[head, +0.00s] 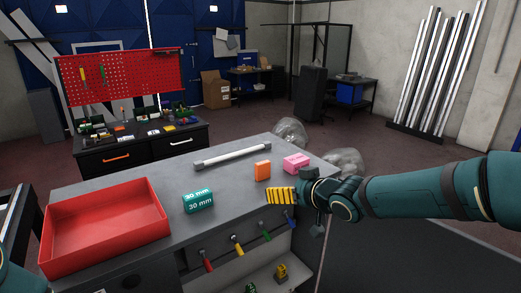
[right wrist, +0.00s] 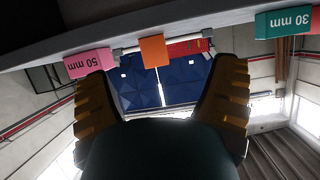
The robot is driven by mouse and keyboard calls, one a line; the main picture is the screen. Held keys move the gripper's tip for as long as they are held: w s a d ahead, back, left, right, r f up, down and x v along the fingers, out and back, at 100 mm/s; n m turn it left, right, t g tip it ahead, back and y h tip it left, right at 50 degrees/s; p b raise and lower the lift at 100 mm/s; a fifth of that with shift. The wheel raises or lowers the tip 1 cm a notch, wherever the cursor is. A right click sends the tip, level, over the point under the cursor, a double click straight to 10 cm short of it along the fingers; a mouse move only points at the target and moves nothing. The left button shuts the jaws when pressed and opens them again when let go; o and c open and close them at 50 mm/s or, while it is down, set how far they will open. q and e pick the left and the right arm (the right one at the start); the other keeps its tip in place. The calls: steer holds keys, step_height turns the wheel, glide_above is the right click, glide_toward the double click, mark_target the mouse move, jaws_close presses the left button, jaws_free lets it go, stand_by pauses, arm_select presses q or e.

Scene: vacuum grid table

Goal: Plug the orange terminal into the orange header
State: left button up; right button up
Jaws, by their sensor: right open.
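An orange block (head: 263,171) stands on the grey table near its right side. It is the only orange piece I can make out on this table, and I cannot tell a separate terminal and header. My right gripper (head: 282,197), with yellow ridged fingers, is by the front right edge of the table, nearer than the orange block and apart from it. In the right wrist view its fingers (right wrist: 162,72) are spread and empty, with the orange block (right wrist: 153,50) seen beyond them. My left gripper is out of view; a bit of my left arm shows at bottom left.
A pink 50 mm block (head: 296,163) stands right of the orange one, close to my right wrist. A teal 30 mm block (head: 198,200), a white tube (head: 232,156) and a red tray (head: 58,218) also occupy the table (head: 235,190). Colored-handled tools hang on its front.

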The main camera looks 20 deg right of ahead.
step_height(320, 180, up, 3)
steer(key=b, duration=0.4)
glide_toward(264, 172)
steer(key=shift+w+a+f, duration=0.85)
steer(key=shift+w+f, duration=0.1)
steer(key=shift+b+x, duration=0.75)
steer(key=shift+x, duration=0.3)
steer(key=shift+w+d+r+b+x, duration=0.1)
steer(key=shift+d+b+x, duration=0.1)
steer(key=shift+x, duration=0.7)
steer(key=shift+w+d+r+b+x, duration=0.1)
steer(key=shift+b+x, duration=0.05)
steer(key=shift+x, duration=0.7)
steer(key=shift+w+d+r+b+x, duration=0.1)
steer(key=shift+d+b+x, duration=0.1)
steer(key=shift+x, duration=0.7)
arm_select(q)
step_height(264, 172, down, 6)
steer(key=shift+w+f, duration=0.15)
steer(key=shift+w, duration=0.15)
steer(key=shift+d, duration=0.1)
arm_select(e)
steer(key=shift+c, duration=0.4)
steer(key=c, duration=1.1)
